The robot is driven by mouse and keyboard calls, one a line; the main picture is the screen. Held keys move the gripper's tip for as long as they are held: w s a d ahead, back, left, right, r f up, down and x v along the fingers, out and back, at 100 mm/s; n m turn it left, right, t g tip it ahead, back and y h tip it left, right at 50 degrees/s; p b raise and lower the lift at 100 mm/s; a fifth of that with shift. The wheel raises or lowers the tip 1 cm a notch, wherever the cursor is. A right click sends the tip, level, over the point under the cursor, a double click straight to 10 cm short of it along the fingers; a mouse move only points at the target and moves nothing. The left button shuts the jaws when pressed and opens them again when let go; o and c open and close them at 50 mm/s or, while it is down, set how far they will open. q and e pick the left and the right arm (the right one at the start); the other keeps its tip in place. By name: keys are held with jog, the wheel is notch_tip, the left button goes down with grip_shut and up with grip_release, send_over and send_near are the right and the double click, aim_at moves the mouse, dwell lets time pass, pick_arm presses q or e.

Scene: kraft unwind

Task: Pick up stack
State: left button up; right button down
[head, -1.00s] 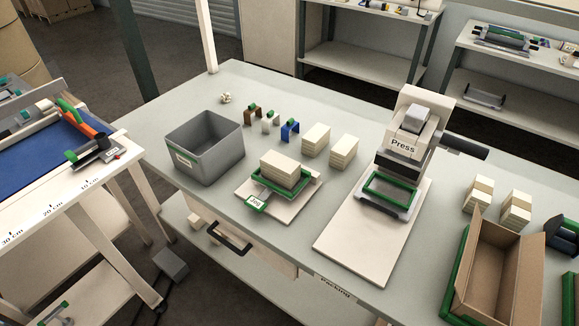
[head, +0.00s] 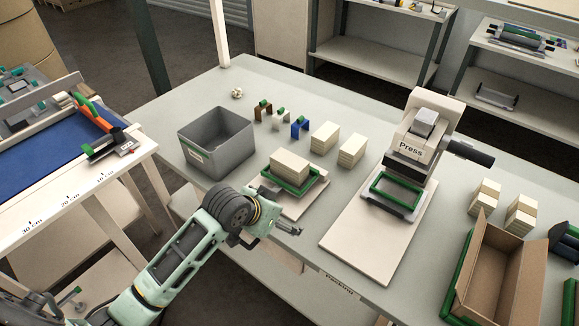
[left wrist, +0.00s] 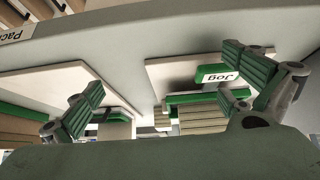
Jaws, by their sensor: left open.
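A stack (head: 289,165) of cream sheets lies in the green-framed jog tray (head: 297,190), which sits on a pale board. My left gripper (head: 289,228) is just in front of that board, apart from the stack. In the left wrist view my left gripper (left wrist: 165,95) has its two ridged green fingers wide apart, with nothing between them. The Jog label (left wrist: 218,76) and part of the stack (left wrist: 200,113) show there beyond the fingers. In the head view my arm hides the label and the front corner of the board. My right gripper is not in view.
A grey bin (head: 217,142) stands left of the jog tray. Two cream stacks (head: 324,137) (head: 351,150) stand behind it. The press (head: 412,143) on its board is to the right, and an open cardboard box (head: 497,270) is farther right. Small coloured clips (head: 300,126) lie behind the tray.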

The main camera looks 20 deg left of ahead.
pick_arm(q)
jog(key=t, duration=0.2)
send_near(288, 160)
jog(key=x, duration=0.4)
jog(key=shift+s+f, duration=0.1)
jog(key=shift+s, duration=0.05)
jog(key=shift+p+x, duration=0.4)
jog(key=shift+x, duration=0.6)
jog(key=shift+w+d+f+p, duration=0.2)
jog(key=shift+w+f+p, duration=0.15)
jog(key=shift+w, duration=0.15)
jog(key=p+x, duration=0.1)
jog(key=x, duration=0.2)
jog(key=shift+w+f, duration=0.3)
jog(key=shift+f, duration=0.1)
jog(key=shift+c, duration=0.4)
jog(key=c, duration=1.2)
jog(key=shift+r, duration=0.15)
